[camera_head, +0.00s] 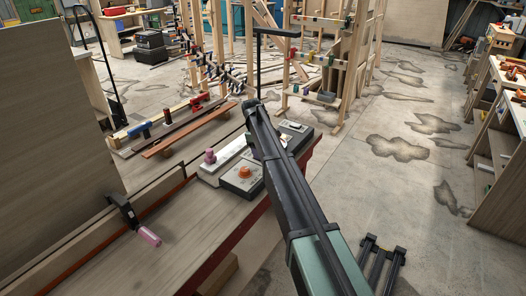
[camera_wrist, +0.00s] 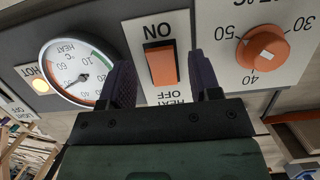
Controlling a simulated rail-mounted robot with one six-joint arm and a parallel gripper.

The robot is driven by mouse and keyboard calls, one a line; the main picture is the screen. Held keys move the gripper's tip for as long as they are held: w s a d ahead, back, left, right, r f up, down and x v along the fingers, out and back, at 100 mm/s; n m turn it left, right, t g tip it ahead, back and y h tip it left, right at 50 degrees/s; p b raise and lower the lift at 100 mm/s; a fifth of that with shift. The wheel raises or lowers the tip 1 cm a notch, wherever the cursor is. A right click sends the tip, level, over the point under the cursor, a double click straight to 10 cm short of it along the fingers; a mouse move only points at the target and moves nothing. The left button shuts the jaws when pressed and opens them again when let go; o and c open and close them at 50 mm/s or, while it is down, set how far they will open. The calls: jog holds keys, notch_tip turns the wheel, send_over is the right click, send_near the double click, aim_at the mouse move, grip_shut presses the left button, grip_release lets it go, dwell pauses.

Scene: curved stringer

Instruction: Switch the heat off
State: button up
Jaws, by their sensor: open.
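In the wrist view an orange rocker switch (camera_wrist: 162,65) sits on a white plate, its lettering upside down. "ON" is above it in the picture and "HEAT OFF" below. A dark band shows at its ON end; I cannot tell for sure which end is pressed. My gripper (camera_wrist: 163,84) is open and empty, with one dark finger on either side of the switch. Whether the fingertips touch the panel is unclear. A lamp marked "HOT" (camera_wrist: 40,86) glows yellow. In the head view my arm hides the switch and the gripper's fingers.
A round heat gauge (camera_wrist: 79,72) is left of the switch and an orange temperature dial (camera_wrist: 263,50) right of it, both close to the fingers. In the head view a grey control box (camera_head: 239,187) stands on the bench (camera_head: 150,235). A clamp (camera_head: 122,210) holds the bench's long strip.

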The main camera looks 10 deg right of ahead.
jog(key=p+v, duration=0.7)
jog(key=v, duration=0.2)
jog(key=shift+r+p, duration=0.15)
jog(key=shift+p, duration=0.2)
jog(key=s+d+m+t+y, duration=0.1)
jog(key=s+m, duration=0.8)
jog(key=s, duration=3.1)
jog(key=shift+s+d+f+t+y, duration=0.3)
jog(key=shift+s+d+t+y, duration=0.1)
jog(key=shift+t+y, duration=0.2)
